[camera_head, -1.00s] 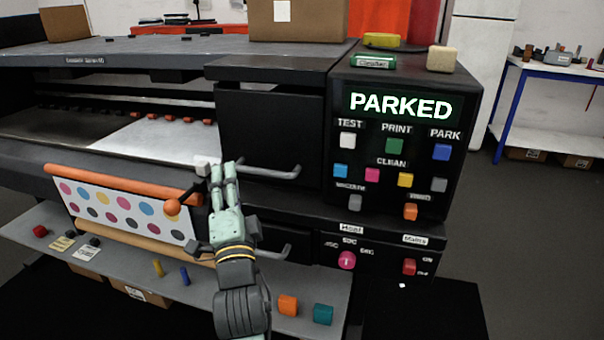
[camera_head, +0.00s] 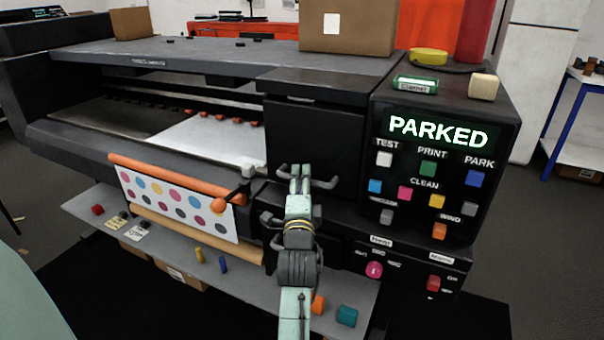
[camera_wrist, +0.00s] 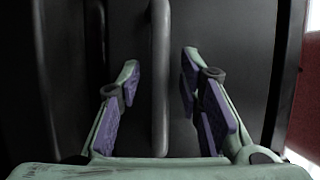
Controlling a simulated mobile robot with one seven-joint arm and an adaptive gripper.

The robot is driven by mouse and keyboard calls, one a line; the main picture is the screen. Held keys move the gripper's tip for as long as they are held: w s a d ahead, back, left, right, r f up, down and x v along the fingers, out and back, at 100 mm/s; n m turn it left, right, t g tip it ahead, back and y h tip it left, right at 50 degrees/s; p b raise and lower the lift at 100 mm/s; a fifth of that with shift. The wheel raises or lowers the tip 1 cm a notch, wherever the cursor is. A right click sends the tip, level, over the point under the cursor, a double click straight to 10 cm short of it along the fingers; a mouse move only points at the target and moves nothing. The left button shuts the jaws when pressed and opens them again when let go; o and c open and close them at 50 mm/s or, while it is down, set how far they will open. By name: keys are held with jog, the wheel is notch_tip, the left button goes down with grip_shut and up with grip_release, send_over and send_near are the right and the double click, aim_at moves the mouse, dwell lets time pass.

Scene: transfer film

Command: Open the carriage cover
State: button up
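The carriage cover (camera_head: 315,145) is a black box front left of the control panel, closed, with a grey bar handle (camera_head: 325,184) along its lower edge. My gripper (camera_head: 300,173) is at this handle in the head view and hides its middle. In the wrist view my gripper (camera_wrist: 160,88) is open, with purple-padded fingers on both sides of the handle bar (camera_wrist: 160,75). Gaps show between the bar and both pads, so the fingers are not closed on it. The dark cover (camera_wrist: 220,35) fills the background there.
The control panel (camera_head: 480,105) reads PARKED and stands just right of the cover. A cardboard box (camera_head: 346,30) sits on top of the printer. An orange roller (camera_head: 165,180) with a dotted print is at the left. A lower handle (camera_head: 268,218) shows left of my wrist.

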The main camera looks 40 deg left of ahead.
jog(key=shift+w+a, duration=0.15)
jog(key=shift+w, duration=0.1)
jog(key=shift+c, duration=0.4)
grip_shut()
dwell(0.4)
